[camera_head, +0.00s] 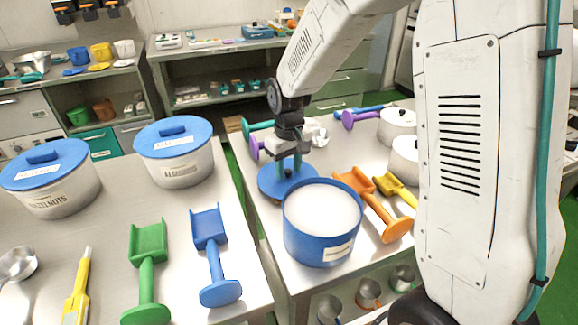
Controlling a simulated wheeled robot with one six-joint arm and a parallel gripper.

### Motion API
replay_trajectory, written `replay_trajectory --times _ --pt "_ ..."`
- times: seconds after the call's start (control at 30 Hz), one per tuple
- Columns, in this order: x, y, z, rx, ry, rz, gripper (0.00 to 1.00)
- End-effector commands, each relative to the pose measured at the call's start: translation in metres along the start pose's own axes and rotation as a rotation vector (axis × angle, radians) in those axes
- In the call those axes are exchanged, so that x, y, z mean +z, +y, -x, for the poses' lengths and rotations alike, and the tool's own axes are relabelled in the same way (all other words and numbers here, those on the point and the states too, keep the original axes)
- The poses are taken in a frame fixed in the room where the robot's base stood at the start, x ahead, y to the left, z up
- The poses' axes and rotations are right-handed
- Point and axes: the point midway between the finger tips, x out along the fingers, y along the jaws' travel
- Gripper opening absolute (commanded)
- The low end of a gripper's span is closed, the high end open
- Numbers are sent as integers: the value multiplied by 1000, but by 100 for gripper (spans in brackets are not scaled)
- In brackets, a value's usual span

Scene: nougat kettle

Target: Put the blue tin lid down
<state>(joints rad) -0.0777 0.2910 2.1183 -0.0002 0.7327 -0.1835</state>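The blue tin lid (270,186) is a flat round disc, level, low over the right-hand steel table near its left edge. My gripper (288,172) points straight down at the lid's middle, with its two teal fingers around the grip there. The grip itself is mostly hidden by the fingers. I cannot tell whether the lid's underside touches the table. The open blue tin (318,240), full of white stuff, stands just in front of the lid and covers part of its near edge in the picture.
An orange scoop (372,205) and a yellow scoop (396,190) lie right of the tin. White pots (397,126) stand behind them. Purple and green scoops lie at the back. A gap separates the left table, with lidded tins (175,160) and a blue scoop (215,255).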

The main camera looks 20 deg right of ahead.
Motion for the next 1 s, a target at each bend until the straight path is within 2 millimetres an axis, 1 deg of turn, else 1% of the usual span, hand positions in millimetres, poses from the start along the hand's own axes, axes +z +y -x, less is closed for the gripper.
replay_trajectory --times 0.27,0.37,0.47,0.7,0.8,0.9,1.0 --pt "0 0 1 0 1 0 40" --pt "-1 0 8 1 3 0 40" --pt "-1 0 24 1 5 0 40" --pt "-1 0 77 1 5 0 40" --pt "-1 0 96 1 4 0 40" --pt "0 0 110 1 3 0 40" --pt "0 0 119 0 2 0 40"
